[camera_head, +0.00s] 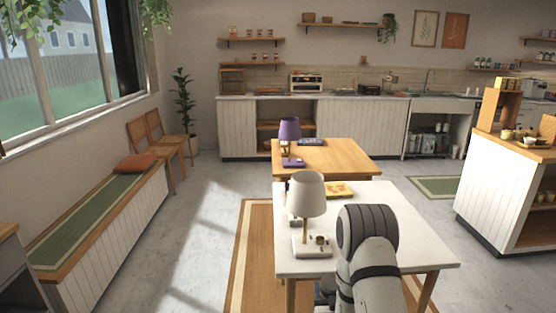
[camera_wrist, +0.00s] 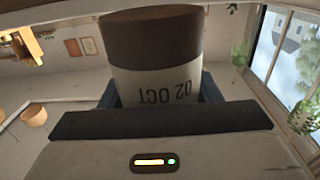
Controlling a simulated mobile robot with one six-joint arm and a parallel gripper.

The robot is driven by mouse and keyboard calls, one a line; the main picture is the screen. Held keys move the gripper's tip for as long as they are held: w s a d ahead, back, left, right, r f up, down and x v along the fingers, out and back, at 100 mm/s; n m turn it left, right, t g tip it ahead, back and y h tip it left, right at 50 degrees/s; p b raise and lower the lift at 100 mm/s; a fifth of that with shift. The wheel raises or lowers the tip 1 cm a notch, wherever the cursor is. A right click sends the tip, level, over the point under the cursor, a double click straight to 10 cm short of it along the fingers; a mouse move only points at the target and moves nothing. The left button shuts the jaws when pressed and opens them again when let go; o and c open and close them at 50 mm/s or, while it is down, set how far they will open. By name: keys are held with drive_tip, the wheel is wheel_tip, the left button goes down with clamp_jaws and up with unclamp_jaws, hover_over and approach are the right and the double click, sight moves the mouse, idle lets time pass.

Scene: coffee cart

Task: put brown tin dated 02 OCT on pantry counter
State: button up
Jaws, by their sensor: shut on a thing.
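The brown tin (camera_wrist: 152,42) fills the upper middle of the wrist view. It has a brown body and a pale label with "02 OCT" reading upside down in that picture. My gripper (camera_wrist: 158,90) is shut on it, with a dark finger on each side. In the head view my arm hides the gripper and the tin. A long white-panelled counter (camera_head: 262,97) runs along the back wall. A second white counter with a wooden top (camera_head: 520,147) stands at the right. The pictures do not show which one is the pantry counter.
A white table (camera_head: 410,245) with a cream lamp (camera_head: 308,196) stands in front of me. Behind it is a wooden table (camera_head: 345,155) with a purple lamp (camera_head: 289,130). A bench (camera_head: 110,215) lines the left window. Floor is clear between bench and tables.

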sight(332, 293)
wheel_tip(332, 293, up, 2)
drive_tip(key=shift+p, duration=0.45)
drive_tip(key=s, duration=0.1)
drive_tip(key=s+r, duration=0.1)
drive_tip(key=s, duration=0.1)
drive_tip(key=s+r, duration=0.1)
drive_tip(key=s, duration=0.1)
drive_tip(key=shift+r, duration=0.2)
drive_tip(key=shift+w, duration=0.1)
drive_tip(key=shift+a, duration=0.25)
drive_tip(key=shift+d, duration=0.1)
